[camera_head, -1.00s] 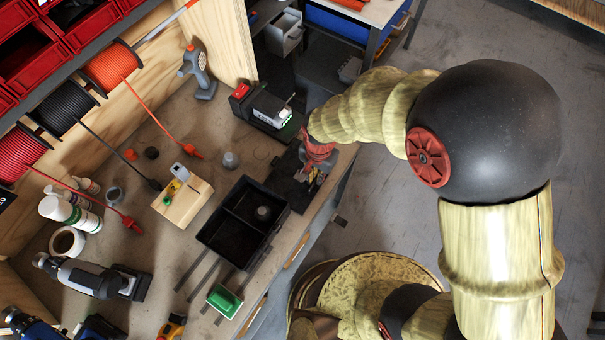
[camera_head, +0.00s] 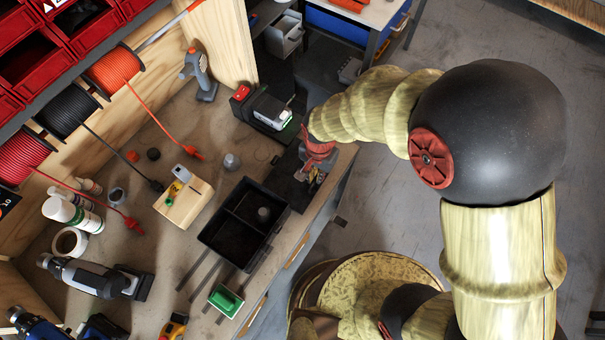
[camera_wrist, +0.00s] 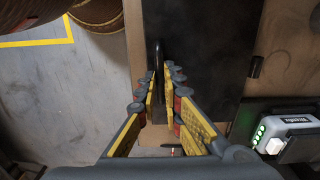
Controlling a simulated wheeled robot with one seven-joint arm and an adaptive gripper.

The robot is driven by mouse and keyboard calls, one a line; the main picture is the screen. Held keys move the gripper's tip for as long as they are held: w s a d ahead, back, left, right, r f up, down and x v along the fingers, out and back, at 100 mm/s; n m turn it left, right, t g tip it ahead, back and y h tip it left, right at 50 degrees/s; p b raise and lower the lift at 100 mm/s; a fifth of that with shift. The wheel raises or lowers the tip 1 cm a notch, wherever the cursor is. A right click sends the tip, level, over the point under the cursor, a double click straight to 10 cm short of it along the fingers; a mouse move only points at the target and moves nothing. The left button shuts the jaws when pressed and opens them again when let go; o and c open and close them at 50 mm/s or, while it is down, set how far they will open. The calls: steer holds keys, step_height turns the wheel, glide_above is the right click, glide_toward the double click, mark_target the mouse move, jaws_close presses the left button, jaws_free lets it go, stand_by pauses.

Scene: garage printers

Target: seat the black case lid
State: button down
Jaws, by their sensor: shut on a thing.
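My gripper (camera_wrist: 163,78) points down over the front edge of the workbench. In the wrist view its fingers are close together on a narrow black piece (camera_wrist: 157,62), seen nearly edge-on; I take it for the black case lid, but its full shape cannot be made out. A flat dark plate (camera_wrist: 195,50) lies on the bench beneath and beside it. In the head view my gripper (camera_head: 311,174) is small and partly hidden by my wrist, above the dark plate (camera_head: 285,184). No separate case body can be told apart with certainty.
A black two-compartment tray (camera_head: 231,243) stands left of the plate. A battery charger (camera_head: 262,108) sits behind it and shows at the right of the wrist view (camera_wrist: 285,140). A wooden block (camera_head: 184,204) and green-topped item (camera_head: 225,300) are nearby. Floor lies beyond the bench edge.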

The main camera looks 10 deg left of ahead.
steer(key=shift+r+p, duration=1.15)
steer(key=shift+r, duration=0.6)
